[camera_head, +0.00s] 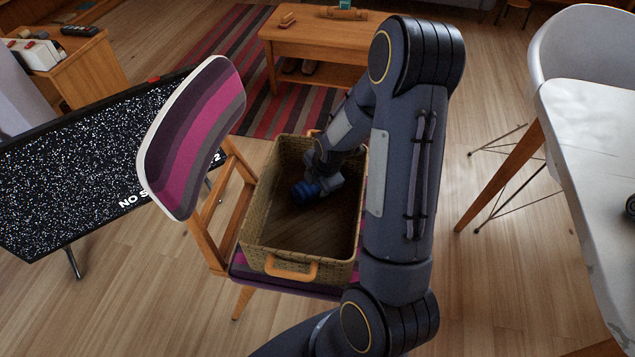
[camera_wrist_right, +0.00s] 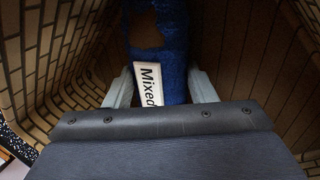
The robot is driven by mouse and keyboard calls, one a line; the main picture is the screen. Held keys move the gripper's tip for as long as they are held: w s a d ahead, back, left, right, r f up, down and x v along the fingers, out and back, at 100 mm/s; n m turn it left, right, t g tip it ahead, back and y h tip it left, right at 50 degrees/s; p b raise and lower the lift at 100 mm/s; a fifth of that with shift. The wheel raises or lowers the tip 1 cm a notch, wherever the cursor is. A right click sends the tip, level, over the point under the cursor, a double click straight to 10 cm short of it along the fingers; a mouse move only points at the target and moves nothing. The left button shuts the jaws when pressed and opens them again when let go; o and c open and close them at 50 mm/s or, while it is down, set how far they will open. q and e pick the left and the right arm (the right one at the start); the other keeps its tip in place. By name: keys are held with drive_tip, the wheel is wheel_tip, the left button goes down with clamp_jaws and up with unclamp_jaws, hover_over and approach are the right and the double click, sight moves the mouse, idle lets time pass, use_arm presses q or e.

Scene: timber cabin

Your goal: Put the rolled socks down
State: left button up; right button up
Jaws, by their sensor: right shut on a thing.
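The rolled socks (camera_head: 305,192) are a small blue bundle inside a woven basket (camera_head: 256,245). In the right wrist view the blue socks (camera_wrist_right: 176,55) show a white label reading "Mixed" and a brown patch. My right gripper (camera_head: 322,184) reaches down into the basket and is shut on the socks. Its two pale fingers (camera_wrist_right: 160,88) sit on either side of them in the wrist view. Whether the socks touch the basket floor I cannot tell. My left gripper is not in view.
The basket, with an orange handle (camera_head: 291,268), stands on the seat of a striped chair (camera_head: 195,140). A TV (camera_head: 90,165) is at left, a wooden coffee table (camera_head: 300,40) behind, and a white table (camera_head: 600,150) at right. The basket's front floor is clear.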

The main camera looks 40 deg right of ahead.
drive_tip(key=shift+f, duration=0.2)
drive_tip(key=o, duration=1)
drive_tip(key=shift+r, duration=0.1)
drive_tip(key=shift+r, duration=0.2)
drive_tip(key=s+a+r+m+y+p, duration=0.1)
drive_tip(key=s+a+r+m, duration=0.2)
drive_tip(key=r, duration=0.4)
drive_tip(key=s+a+r+m+t+p, duration=0.1)
drive_tip(key=s+a+r+m, duration=0.25)
drive_tip(key=r, duration=0.35)
drive_tip(key=s+a+r+m+y+p, duration=0.1)
drive_tip(key=s+a+r+m+p, duration=0.2)
drive_tip(key=r, duration=0.4)
drive_tip(key=s+a+r+m+t+y+b, duration=0.1)
drive_tip(key=s+a+r+m+y, duration=0.1)
drive_tip(key=s+a+m, duration=0.5)
drive_tip(key=s+r+m, duration=0.1)
drive_tip(key=s+m, duration=0.1)
drive_tip(key=s, duration=0.1)
drive_tip(key=shift+r, duration=0.25)
